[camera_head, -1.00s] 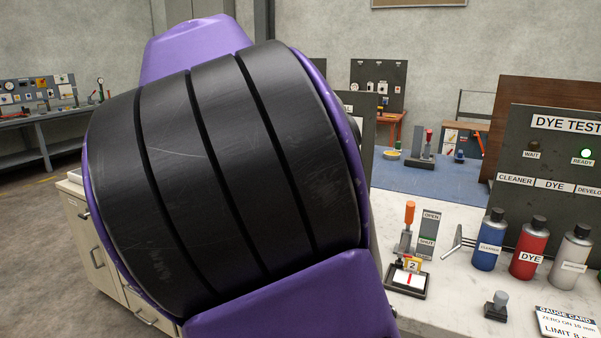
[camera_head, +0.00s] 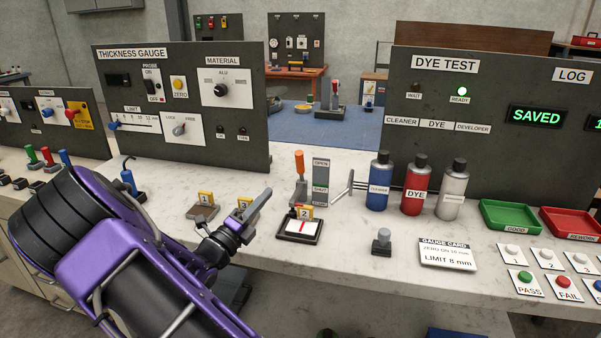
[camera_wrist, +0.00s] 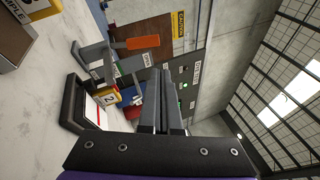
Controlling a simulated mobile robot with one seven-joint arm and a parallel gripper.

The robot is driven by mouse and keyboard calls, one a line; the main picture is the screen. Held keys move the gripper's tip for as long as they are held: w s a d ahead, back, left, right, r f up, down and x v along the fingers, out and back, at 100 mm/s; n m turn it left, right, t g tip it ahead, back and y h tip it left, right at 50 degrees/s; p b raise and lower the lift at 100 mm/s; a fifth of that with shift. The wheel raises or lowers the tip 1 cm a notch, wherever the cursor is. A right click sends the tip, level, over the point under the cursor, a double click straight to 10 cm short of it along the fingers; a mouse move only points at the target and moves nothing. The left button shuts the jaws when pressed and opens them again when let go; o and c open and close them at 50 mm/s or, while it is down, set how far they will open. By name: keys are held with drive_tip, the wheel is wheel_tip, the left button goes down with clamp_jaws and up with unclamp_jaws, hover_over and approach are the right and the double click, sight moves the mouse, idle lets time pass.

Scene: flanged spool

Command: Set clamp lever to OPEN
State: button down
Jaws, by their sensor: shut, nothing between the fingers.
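The clamp lever (camera_head: 299,165) has an orange grip and stands roughly upright on the bench. Its grip is level with the OPEN end of a grey plate (camera_head: 320,182) marked OPEN and SHUT beside it. At its foot is a dark-framed white pad with a red line (camera_head: 299,230) and a yellow tag "2" (camera_head: 305,212). My gripper (camera_head: 266,195) is shut and empty, left of the lever and apart from it. In the wrist view, the shut fingers (camera_wrist: 160,75) point toward the bench back, with the orange grip (camera_wrist: 143,42) just beyond and beside them.
A second fixture with yellow tag "1" (camera_head: 205,197) sits left of my gripper. The thickness gauge panel (camera_head: 185,150) rises behind.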

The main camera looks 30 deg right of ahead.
sight(297, 164)
drive_tip(key=f+n+t, duration=0.2)
drive_tip(key=n, duration=0.1)
drive_tip(key=d+f+n+y, duration=0.1)
drive_tip(key=shift+s+f+n+t, duration=0.25)
drive_tip(key=shift+n+t, duration=0.05)
drive_tip(key=shift+t, duration=0.1)
drive_tip(key=shift+a, duration=0.1)
drive_tip(key=b+x, duration=0.1)
drive_tip(key=x, duration=1.3)
drive_tip(key=shift+b, duration=0.35)
drive_tip(key=shift+w+r, duration=0.1)
drive_tip(key=shift+r, duration=0.05)
